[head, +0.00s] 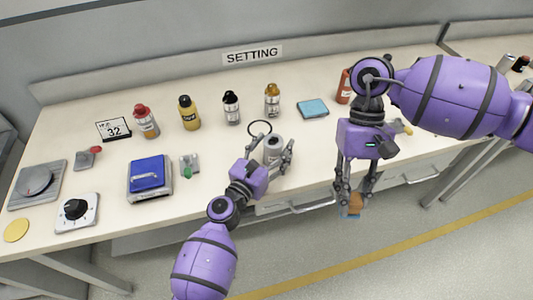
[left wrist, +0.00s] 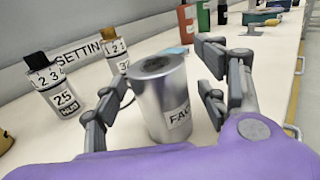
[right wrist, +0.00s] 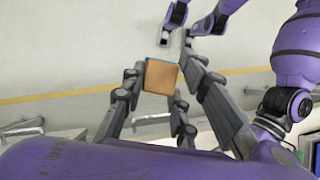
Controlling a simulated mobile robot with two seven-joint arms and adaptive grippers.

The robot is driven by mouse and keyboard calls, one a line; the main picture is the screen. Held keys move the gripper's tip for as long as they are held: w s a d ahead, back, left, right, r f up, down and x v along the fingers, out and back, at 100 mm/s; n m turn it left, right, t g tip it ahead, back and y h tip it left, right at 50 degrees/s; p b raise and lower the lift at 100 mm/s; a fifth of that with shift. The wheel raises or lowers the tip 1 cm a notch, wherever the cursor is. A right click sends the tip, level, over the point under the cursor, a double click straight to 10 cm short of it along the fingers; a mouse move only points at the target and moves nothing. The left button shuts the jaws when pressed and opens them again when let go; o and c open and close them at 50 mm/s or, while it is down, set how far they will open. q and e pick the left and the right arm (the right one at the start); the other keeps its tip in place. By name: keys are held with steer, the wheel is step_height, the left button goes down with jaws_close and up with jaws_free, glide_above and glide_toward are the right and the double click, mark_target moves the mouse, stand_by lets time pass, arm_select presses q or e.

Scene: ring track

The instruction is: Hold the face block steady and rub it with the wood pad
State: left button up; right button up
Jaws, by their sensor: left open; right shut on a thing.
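The face block is a shiny grey metal cylinder (left wrist: 162,95) with a white label reading "FAC" in the left wrist view; it stands upright on the bench and also shows in the head view (head: 273,147). My left gripper (head: 272,152) is open, its fingers on either side of the block. Whether a finger touches it I cannot tell. My right gripper (head: 354,196) is shut on the wood pad (right wrist: 161,77), a brown block with a blue edge. It holds the pad in the air in front of the bench edge, right of the block.
Behind the block stand several bottles, such as the black-capped one (head: 231,107), and a black ring (head: 260,128). A blue pad (head: 313,108) lies at the back. A blue-lidded box (head: 150,175) and a dial box (head: 77,212) are on the left. Drawer handles (head: 305,207) jut below the front edge.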

arm_select(q)
steer(key=shift+w, duration=0.15)
steer(key=shift+c, duration=0.3)
steer(key=c, duration=1.4)
arm_select(e)
steer(key=w+a+r+m+t+y, duration=0.25)
steer(key=w+a+r+m, duration=0.25)
steer(key=w+a+m, duration=0.55)
steer(key=w+a+r+m+t+y, duration=0.25)
steer(key=w+a+r+m, duration=0.4)
steer(key=w, duration=0.65)
step_height(320, 180, down, 6)
steer(key=m, duration=0.1)
steer(key=shift+s+a+t, duration=0.15)
steer(key=shift+s+t, duration=0.05)
steer(key=shift+t, duration=0.2)
steer(key=shift+f, duration=0.1)
